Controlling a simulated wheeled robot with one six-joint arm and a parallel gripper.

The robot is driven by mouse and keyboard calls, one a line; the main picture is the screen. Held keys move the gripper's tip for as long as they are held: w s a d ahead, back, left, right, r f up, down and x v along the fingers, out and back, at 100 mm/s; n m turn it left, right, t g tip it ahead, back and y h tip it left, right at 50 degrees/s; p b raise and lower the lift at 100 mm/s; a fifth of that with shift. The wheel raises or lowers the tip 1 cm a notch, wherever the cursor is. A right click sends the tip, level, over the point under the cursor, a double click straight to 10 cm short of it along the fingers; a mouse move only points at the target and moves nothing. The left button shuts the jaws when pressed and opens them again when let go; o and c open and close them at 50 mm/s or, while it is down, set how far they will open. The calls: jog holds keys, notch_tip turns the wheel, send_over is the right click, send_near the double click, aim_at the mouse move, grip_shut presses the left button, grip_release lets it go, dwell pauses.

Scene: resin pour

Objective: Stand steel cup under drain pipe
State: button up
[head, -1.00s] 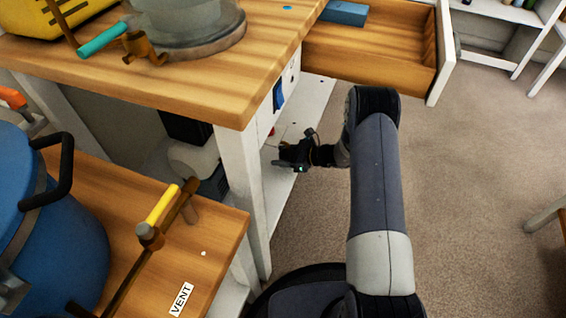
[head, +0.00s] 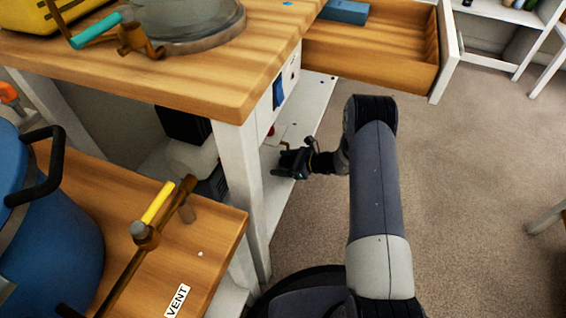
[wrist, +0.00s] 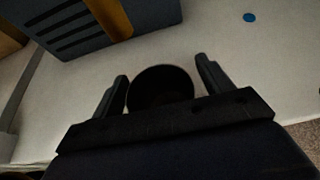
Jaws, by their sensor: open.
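My gripper (head: 288,167) reaches in low over the white lower shelf, under the wooden bench. In the wrist view its two fingers (wrist: 162,84) are open and apart. A dark round cup (wrist: 160,84), seen from above with a thin rim, stands between them. It looks like the steel cup, but it is too dark to tell its metal. I cannot tell whether either finger touches it. The cup cannot be made out in the head view. I cannot pick out the drain pipe with certainty in either view.
The white shelf (wrist: 215,45) carries a dark slotted box (wrist: 100,22) and a blue disc (wrist: 249,17). A bench leg (head: 243,180) stands left of my gripper, and an open drawer (head: 375,52) juts out above. Carpet (head: 480,180) is clear at right.

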jog(key=shift+r, duration=0.1)
jog(key=shift+d+r+p, duration=0.1)
jog(key=shift+r+p, duration=0.15)
jog(key=shift+p, duration=0.1)
jog(key=p+v, duration=0.3)
jog(key=v, duration=0.8)
jog(key=shift+s+d, duration=0.2)
jog(key=shift+d, duration=0.15)
jog(key=shift+o, duration=0.2)
